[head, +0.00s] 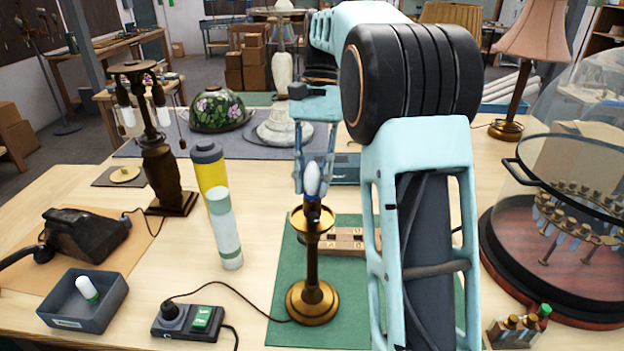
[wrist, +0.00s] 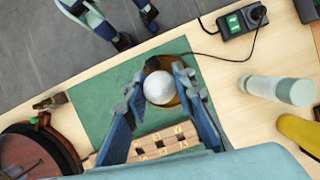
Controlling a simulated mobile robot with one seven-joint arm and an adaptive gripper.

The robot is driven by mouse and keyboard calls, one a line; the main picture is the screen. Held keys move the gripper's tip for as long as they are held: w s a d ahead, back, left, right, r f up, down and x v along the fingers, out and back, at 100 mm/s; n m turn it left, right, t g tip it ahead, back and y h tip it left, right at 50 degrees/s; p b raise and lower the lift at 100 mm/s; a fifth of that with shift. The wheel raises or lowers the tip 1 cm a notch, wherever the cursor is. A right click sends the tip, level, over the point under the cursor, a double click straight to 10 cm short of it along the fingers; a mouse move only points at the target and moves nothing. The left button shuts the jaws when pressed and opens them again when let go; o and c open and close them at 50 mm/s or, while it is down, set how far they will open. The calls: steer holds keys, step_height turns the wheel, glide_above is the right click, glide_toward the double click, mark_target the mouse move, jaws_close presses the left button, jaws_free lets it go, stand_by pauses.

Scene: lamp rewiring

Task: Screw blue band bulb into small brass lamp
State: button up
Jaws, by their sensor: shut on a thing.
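The small brass lamp (head: 313,293) stands upright on the green mat, with a round base, a stem and a shallow dish near its top. A white bulb (head: 312,181) with a dark blue part low on it is upright, in line above the lamp's top. My gripper (head: 313,187) comes down from above and is shut on this bulb. In the wrist view my gripper (wrist: 158,84) has a finger on each side of the round white bulb (wrist: 160,88). The dish rim (wrist: 176,104) shows behind it. I cannot tell how deep the bulb sits in the socket.
A wooden block with holes (head: 345,240) lies behind the lamp. A switch box (head: 188,323) with a green rocker and cable is front left. A grey tray (head: 62,314) holds a green-banded bulb (head: 87,289). White-green and yellow cylinders stand left; a glass dome (head: 575,190) stands right.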

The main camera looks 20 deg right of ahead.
steer(key=shift+r+m+y+p, duration=0.1)
steer(key=shift+m+y+p, duration=0.3)
steer(key=shift+m, duration=0.6)
jaws_close()
steer(key=m+t, duration=0.1)
steer(key=m, duration=0.1)
steer(key=shift+m+y, duration=0.4)
steer(key=m+t, duration=0.1)
steer(key=m, duration=0.1)
steer(key=m+t, duration=0.1)
steer(key=m, duration=0.2)
steer(key=shift+w+y+p, duration=0.1)
steer(key=shift+y+p, duration=0.25)
steer(key=shift+y, duration=0.05)
steer(key=o, duration=1.1)
jaws_free()
steer(key=shift+a, duration=0.1)
steer(key=shift+o, duration=0.2)
